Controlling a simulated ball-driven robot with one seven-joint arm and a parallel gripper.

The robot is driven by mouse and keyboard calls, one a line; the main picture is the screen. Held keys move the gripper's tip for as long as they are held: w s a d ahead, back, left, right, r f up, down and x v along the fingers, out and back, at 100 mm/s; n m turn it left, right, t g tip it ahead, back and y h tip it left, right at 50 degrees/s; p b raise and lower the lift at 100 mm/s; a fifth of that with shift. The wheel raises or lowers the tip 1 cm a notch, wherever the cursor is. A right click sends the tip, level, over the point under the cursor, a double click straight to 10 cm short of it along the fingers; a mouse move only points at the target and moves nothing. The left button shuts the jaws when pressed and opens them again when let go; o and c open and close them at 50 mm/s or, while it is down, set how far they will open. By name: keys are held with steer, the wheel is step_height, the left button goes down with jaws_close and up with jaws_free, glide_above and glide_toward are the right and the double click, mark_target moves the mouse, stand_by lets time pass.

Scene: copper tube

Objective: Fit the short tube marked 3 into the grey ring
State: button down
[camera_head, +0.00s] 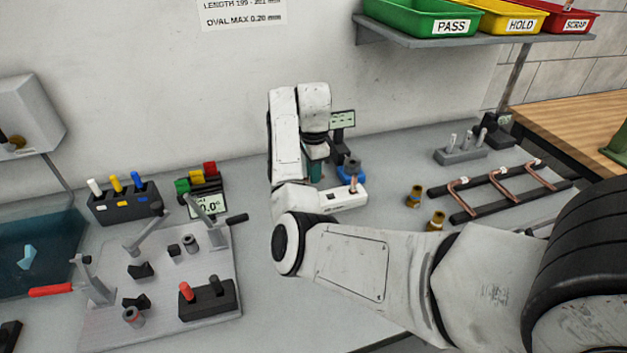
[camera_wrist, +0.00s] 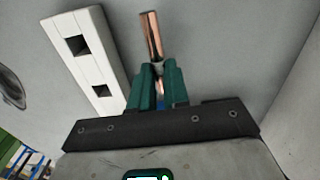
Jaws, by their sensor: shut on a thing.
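My gripper (camera_wrist: 158,75) has teal fingers and is shut on a short copper tube (camera_wrist: 151,36), which sticks out beyond the fingertips. No number is readable on the tube. In the head view my gripper (camera_head: 316,165) points down behind a white block (camera_head: 343,197), and its fingertips are partly hidden. In the wrist view the block (camera_wrist: 88,60) lies left of the held tube, with two square holes empty. A copper piece (camera_head: 353,184) stands upright at the block's right end. A blue stand (camera_head: 350,173) with a greyish ring-like top (camera_head: 352,162) is just behind; I cannot tell if this is the grey ring.
A clamp fixture plate (camera_head: 160,290) with levers and small blocks fills the left. Bent copper tubes (camera_head: 500,184) lie on dark rails farther right. A display (camera_head: 343,120) stands behind the blue stand.

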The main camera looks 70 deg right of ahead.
steer(key=s+a+r+p, duration=0.4)
steer(key=s+a+r, duration=0.4)
steer(key=a+r, duration=0.2)
steer(key=shift+s+a, duration=0.4)
steer(key=shift+a, duration=0.1)
steer(key=shift+s, duration=0.1)
